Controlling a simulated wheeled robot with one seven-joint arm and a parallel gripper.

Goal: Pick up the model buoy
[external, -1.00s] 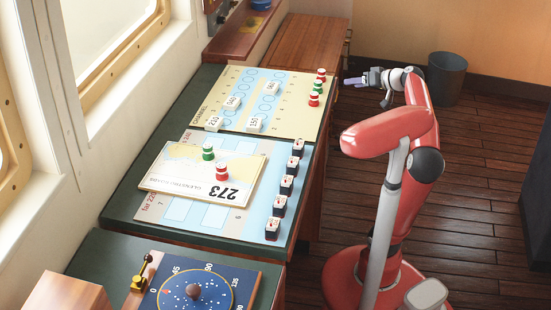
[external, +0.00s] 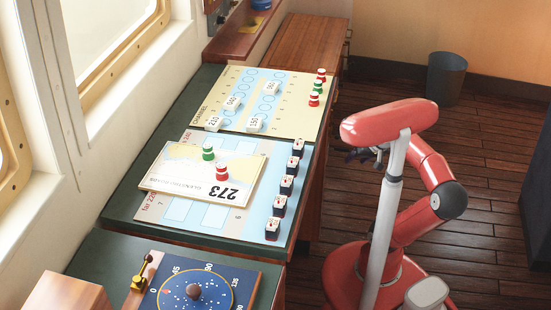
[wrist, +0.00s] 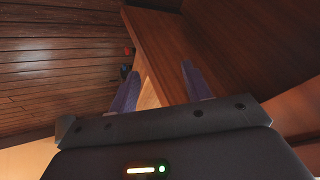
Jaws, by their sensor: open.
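Several small red and green model buoys stand on the desk in the external view. A red one (external: 321,75), a green one (external: 318,86) and another red one (external: 314,99) stand in a row at the right edge of the channel board (external: 300,125). A green one (external: 208,153) and a red one (external: 221,173) stand on the card marked 273 (external: 180,180). My gripper (external: 362,155) is right of the desk, partly hidden by my arm. In the wrist view my gripper (wrist: 160,69) is open and empty; no buoy shows there.
Dark blocks (external: 286,185) line the right edge of the nearer board. A dial panel (external: 225,275) is at the front. A bin (external: 446,78) stands on the floor behind. In the wrist view a wooden panel (wrist: 215,45) is close beyond the fingers, with plank floor (wrist: 60,60) at left.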

